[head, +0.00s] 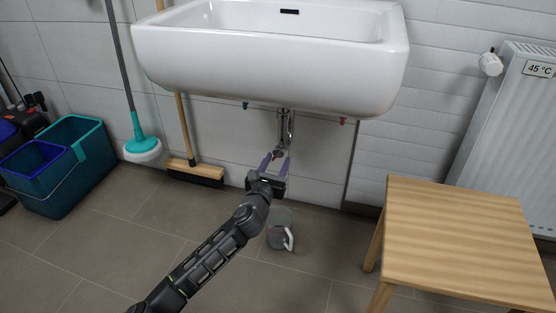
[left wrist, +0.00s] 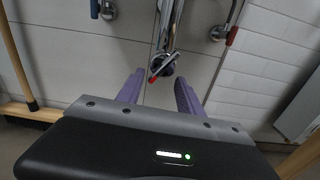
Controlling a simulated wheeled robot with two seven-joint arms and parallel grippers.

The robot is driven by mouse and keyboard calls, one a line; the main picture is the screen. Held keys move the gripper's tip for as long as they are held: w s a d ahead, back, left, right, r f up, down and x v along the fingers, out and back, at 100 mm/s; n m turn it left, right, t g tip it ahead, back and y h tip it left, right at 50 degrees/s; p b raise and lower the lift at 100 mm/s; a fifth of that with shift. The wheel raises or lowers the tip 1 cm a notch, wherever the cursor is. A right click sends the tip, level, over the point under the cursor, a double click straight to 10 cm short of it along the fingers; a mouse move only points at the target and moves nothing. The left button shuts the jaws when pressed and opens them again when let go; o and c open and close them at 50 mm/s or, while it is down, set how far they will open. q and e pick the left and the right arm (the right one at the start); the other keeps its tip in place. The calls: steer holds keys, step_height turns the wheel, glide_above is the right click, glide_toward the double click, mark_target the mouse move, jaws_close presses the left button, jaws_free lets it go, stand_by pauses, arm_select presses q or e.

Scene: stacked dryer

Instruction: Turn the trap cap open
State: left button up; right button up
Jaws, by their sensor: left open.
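The drain trap (head: 285,130) hangs under the white sink, a chrome pipe with a dark, rounded cap (left wrist: 166,66) at its lower end. A thin bar with a red part (left wrist: 160,69) crosses in front of the cap in the left wrist view. My left gripper (head: 275,162) reaches up below the trap with its two purple fingers apart and nothing held. In the left wrist view the cap shows between and just beyond the fingertips (left wrist: 159,80); I cannot tell whether they touch. My right gripper is not in view.
A grey jug (head: 280,232) stands on the floor below the trap. The sink (head: 270,60) overhangs the gripper. A wooden stool (head: 465,235) is at right, with a radiator (head: 510,130) behind. A broom (head: 194,172), mop (head: 142,150) and teal bucket (head: 70,170) are at left.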

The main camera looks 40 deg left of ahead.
arm_select(q)
steer(key=p+v, duration=0.1)
steer(key=v, duration=0.5)
steer(key=shift+s+d+p, duration=0.25)
steer(key=shift+s+p, duration=0.1)
steer(key=shift+p, duration=0.05)
